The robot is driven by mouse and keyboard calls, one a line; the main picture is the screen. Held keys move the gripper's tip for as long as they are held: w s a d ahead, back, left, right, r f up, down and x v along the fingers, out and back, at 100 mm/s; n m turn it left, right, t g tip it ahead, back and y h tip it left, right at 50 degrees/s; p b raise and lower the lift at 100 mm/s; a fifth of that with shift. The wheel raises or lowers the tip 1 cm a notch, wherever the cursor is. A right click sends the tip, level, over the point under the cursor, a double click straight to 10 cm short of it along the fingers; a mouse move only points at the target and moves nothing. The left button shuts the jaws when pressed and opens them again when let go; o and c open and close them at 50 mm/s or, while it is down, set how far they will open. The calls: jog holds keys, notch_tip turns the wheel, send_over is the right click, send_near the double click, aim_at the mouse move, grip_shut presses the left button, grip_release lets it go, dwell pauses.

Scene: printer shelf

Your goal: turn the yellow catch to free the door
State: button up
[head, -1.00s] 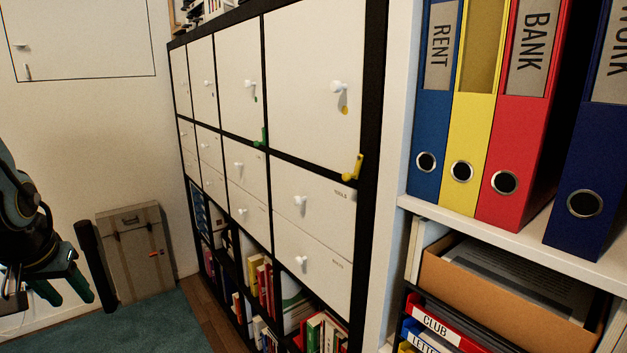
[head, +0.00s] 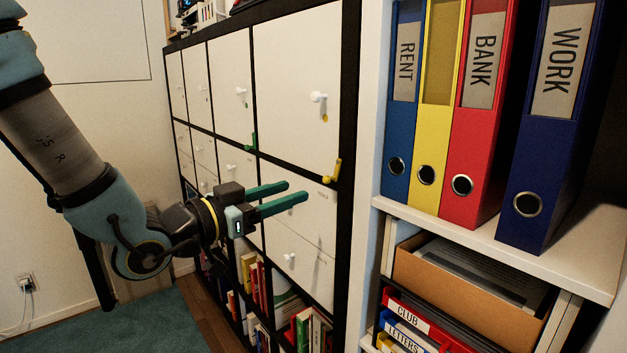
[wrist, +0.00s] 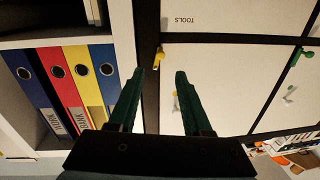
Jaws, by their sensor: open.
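The yellow catch (head: 333,172) sits at the lower right corner of the large white door (head: 292,85), against the black frame. It also shows in the wrist view (wrist: 159,57), beyond my fingertips and a little left of the gap's middle. The door is closed and has a white knob (head: 319,97) with a yellow mark under it. My gripper (head: 298,192) is open and empty, with green fingers apart. In the head view it is left of and slightly below the catch, in front of the drawers; it also shows in the wrist view (wrist: 158,75). It does not appear to touch the catch.
A green catch (head: 251,141) is on the neighbouring door to the left. White drawers with knobs (head: 290,258) lie below. On the right, a shelf (head: 470,235) holds several binders and a cardboard box (head: 465,285). The floor left of the cabinet is partly hidden by my arm.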

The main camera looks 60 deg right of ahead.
aim_at(324, 180)
jog(key=p+x, duration=0.2)
jog(key=x, duration=0.6)
grip_shut()
dwell(0.5)
